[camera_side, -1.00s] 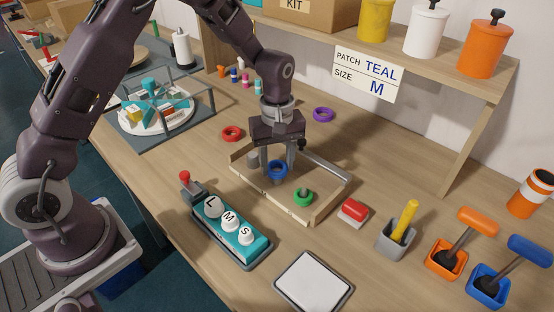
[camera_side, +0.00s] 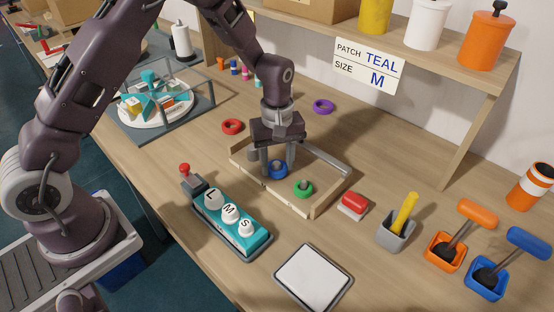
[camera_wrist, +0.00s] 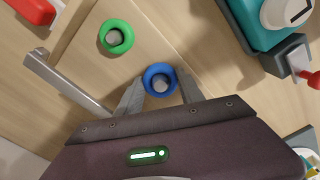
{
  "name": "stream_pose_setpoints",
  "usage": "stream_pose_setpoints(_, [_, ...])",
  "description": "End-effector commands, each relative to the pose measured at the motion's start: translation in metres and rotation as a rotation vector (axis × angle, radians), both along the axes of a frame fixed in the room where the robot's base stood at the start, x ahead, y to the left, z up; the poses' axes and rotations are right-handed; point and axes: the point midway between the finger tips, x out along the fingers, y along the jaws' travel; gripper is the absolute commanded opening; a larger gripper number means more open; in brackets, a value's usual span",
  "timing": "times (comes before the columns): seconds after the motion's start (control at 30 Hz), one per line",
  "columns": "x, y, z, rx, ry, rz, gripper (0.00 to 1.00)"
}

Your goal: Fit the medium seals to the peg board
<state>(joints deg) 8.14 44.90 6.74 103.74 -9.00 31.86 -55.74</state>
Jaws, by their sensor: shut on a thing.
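My gripper (camera_side: 277,168) is shut on a blue ring seal (camera_side: 278,170), low over the wooden peg board (camera_side: 318,208). In the wrist view the blue seal (camera_wrist: 160,80) lies between the fingertips, and a grey peg top shows inside its hole. Whether it sits fully down is hard to tell. A green seal (camera_side: 303,188) sits around another peg of the board, to the right; it also shows in the wrist view (camera_wrist: 116,37). A red seal (camera_side: 232,126) and a purple seal (camera_side: 324,106) lie on the table behind the board.
A teal block with L, M and S knobs (camera_side: 228,220) stands in front of the board. A red-topped block (camera_side: 354,203) and a grey holder (camera_side: 396,232) are to the right. A white pad (camera_side: 313,277) lies in front. A sign (camera_side: 367,67) reads PATCH TEAL, SIZE M.

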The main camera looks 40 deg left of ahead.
Motion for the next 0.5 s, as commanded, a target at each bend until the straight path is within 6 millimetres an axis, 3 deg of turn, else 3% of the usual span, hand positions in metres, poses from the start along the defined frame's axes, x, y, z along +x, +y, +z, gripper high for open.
stream_pose_setpoints(0.23, [-0.0004,0.0,-0.0059,0.0,0.0,0.0,0.07])
stream_pose_setpoints(0.27, [-0.0001,0.0,-0.0058,0.0,0.0,0.0,0.49])
stream_pose_setpoints(0.37, [-0.0001,0.0,-0.0057,0.0,0.0,0.0,0.68])
stream_pose_setpoints(0.5, [-0.0001,0.0001,-0.0056,0.0,0.0,0.0,0.7])
